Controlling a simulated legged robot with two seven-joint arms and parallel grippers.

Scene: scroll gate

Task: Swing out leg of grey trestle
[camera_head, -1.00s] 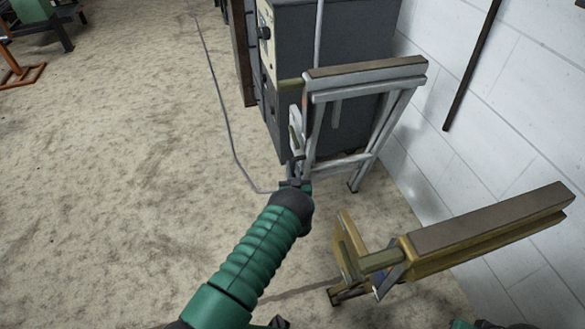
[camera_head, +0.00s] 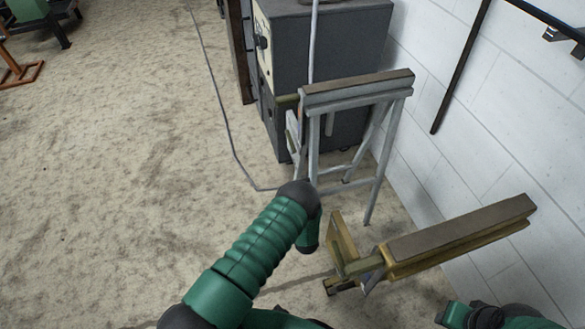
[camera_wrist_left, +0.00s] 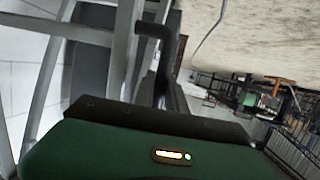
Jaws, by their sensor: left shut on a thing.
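The grey trestle (camera_head: 357,90) stands upright by the wall in the head view, with a brown-topped beam. Its near leg (camera_head: 376,180) slants out toward me, apart from the far leg (camera_head: 364,138). My left arm reaches to the trestle's near left foot, and its wrist hides the fingers in the head view. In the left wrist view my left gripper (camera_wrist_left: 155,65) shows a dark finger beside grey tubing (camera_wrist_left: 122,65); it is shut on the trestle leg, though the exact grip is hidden. My right arm shows at the lower right edge; its fingers do not show.
A yellow trestle (camera_head: 455,240) with a brown top stands close by at the right. A dark grey cabinet (camera_head: 325,50) is behind the grey trestle. The white block wall (camera_head: 455,130) bounds the right. A cable (camera_head: 222,115) lies on the floor, which is open to the left.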

